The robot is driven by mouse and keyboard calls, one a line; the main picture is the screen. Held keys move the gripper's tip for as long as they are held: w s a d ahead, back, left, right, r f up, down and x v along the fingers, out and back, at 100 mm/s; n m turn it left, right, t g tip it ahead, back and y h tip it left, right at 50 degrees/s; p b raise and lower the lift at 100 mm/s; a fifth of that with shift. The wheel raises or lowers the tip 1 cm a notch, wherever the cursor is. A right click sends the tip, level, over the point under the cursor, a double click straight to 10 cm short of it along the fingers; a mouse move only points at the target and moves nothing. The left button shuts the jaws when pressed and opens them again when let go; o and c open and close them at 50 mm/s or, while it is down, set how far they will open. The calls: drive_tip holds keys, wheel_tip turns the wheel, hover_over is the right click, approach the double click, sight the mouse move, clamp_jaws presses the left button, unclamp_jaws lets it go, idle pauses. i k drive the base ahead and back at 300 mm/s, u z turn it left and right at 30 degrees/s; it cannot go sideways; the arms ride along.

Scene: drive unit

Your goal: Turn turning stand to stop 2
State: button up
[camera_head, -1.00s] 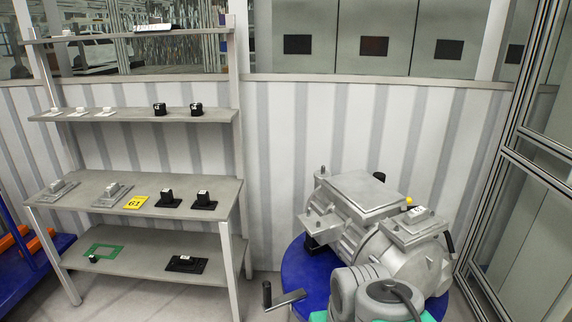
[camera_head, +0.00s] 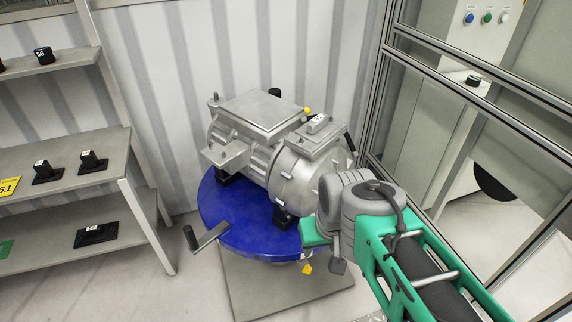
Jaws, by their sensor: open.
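A crank-like handle (camera_head: 206,237) sticks out at the plate's left front edge. A small yellow marker (camera_head: 307,268) shows below the front rim; no stop number is readable. My green and grey arm reaches in from the lower right. My gripper (camera_head: 336,258), mostly hidden by my wrist, is open near the plate's right front edge. I cannot tell whether it touches the stand.
A grey shelf unit (camera_head: 75,180) with black parts and a yellow number tag (camera_head: 9,186) stands at left. A metal-framed partition (camera_head: 440,70) rises close on the right, with a button panel (camera_head: 487,17) behind it. A corrugated wall is behind. Floor between shelf and stand is clear.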

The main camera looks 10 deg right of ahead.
sight(256, 188)
drive_tip(key=k, duration=1.3)
drive_tip(key=u, duration=0.65)
drive_tip(key=i, duration=0.7)
drive_tip(key=u, duration=0.65)
drive_tip(key=i, duration=0.95)
drive_tip(key=z, duration=0.65)
drive_tip(key=i, duration=0.45)
drive_tip(key=z, duration=0.35)
